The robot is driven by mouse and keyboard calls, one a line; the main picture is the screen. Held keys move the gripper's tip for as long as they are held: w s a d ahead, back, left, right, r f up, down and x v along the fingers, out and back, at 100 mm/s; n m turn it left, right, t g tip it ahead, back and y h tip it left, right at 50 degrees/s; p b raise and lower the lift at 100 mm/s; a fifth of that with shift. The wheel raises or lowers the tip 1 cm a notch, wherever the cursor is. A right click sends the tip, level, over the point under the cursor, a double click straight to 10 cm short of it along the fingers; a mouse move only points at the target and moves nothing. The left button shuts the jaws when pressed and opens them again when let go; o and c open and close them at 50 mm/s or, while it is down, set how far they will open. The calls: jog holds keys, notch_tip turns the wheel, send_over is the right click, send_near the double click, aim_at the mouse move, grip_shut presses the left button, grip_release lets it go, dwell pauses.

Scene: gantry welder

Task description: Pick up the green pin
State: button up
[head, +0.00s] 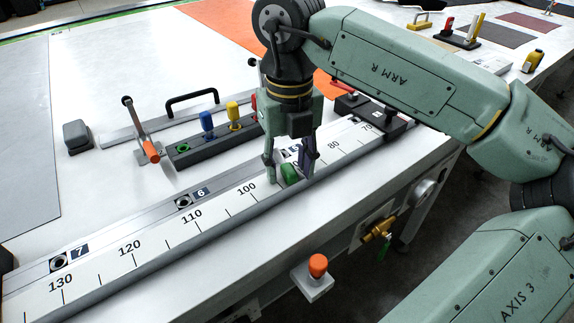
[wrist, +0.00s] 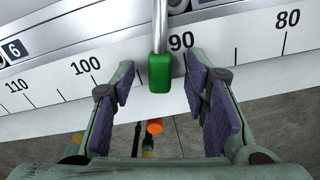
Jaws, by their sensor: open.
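The green pin (head: 289,173) is at the scale rail, close to the 90 mark. The wrist view shows its green handle (wrist: 160,73) toward me and its metal shaft running away from me; I cannot tell whether the pin lies flat or is tilted. My gripper (head: 289,165) is pointing down over the rail, with its fingers on either side of the pin. In the wrist view my gripper (wrist: 161,88) is open, and the handle lies between and just beyond the fingertips, with gaps on both sides. A finger partly hides the pin in the head view.
A dark holder (head: 215,146) carries a blue pin (head: 207,121), a yellow pin (head: 233,112) and a green-ringed empty hole (head: 183,148). An orange-handled clamp (head: 151,151) stands left of it. An orange knob (head: 318,264) sticks out below the table's front edge.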

jog(key=shift+c, duration=0.3)
grip_shut()
jog(key=shift+r, duration=0.1)
dwell(0.4)
